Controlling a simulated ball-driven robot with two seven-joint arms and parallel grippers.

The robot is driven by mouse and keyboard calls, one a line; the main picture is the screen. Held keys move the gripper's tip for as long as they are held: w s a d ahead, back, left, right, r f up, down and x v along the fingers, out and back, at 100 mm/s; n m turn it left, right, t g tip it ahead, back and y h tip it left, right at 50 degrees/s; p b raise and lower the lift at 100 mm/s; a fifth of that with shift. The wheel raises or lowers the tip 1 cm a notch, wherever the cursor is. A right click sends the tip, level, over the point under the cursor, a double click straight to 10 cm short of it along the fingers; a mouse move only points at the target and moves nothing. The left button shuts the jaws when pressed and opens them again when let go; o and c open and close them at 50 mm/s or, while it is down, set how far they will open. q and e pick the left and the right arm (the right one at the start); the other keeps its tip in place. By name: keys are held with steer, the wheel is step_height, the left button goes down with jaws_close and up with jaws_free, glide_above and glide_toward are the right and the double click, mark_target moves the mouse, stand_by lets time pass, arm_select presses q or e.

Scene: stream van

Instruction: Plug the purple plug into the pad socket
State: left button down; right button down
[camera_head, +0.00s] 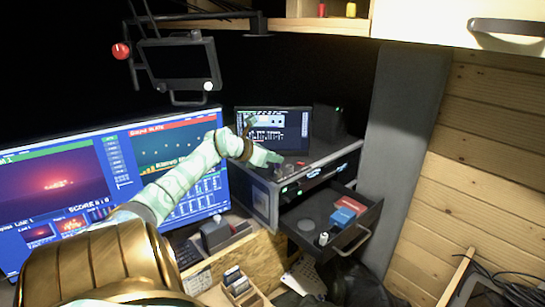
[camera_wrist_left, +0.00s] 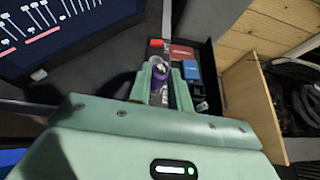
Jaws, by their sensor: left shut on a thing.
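My left gripper (camera_head: 279,163) is over the top of the dark equipment rack (camera_head: 318,158), in front of a small screen. In the left wrist view its two green fingers (camera_wrist_left: 161,88) are shut on the purple plug (camera_wrist_left: 159,84), which sits between the fingertips. The lower part of the plug and what lies right under it are hidden or too small to make out. I cannot clearly pick out the pad socket in either view. My right gripper is not in view.
An open drawer (camera_head: 370,214) below the rack top holds a red box (camera_head: 350,203), a blue box (camera_head: 342,217) and a small white cylinder (camera_head: 323,239). A small screen (camera_head: 272,130) stands behind the gripper. Large monitors (camera_head: 60,190) fill the left. A wooden wall (camera_head: 470,170) bounds the right.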

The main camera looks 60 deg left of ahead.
arm_select(q)
steer(key=shift+f+b, duration=0.35)
steer(key=shift+f, duration=0.4)
steer(key=c, duration=1.2)
jaws_free()
steer(key=shift+s, duration=0.15)
steer(key=p+v, duration=0.1)
steer(key=v, duration=1.5)
